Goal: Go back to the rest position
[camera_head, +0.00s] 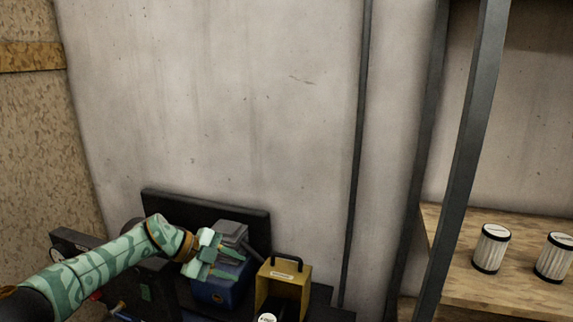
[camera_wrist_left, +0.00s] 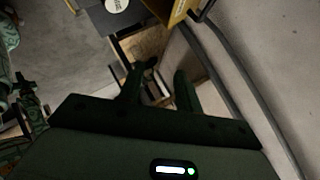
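My left arm comes in from the lower left in the head view. Its gripper (camera_head: 238,262) is over a dark work surface, in front of a blue box-like object (camera_head: 222,294) with a grey top. The left wrist view shows the gripper's two dark fingers (camera_wrist_left: 160,82) apart, with nothing between them. The gripper looks empty. My right gripper is in neither view.
A yellow case (camera_head: 290,288) with a black handle stands right of the gripper. A dark panel (camera_head: 240,217) stands behind, against the wall. At right, a wooden shelf (camera_head: 510,291) with dark posts holds two pale ribbed cylinders (camera_head: 491,249).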

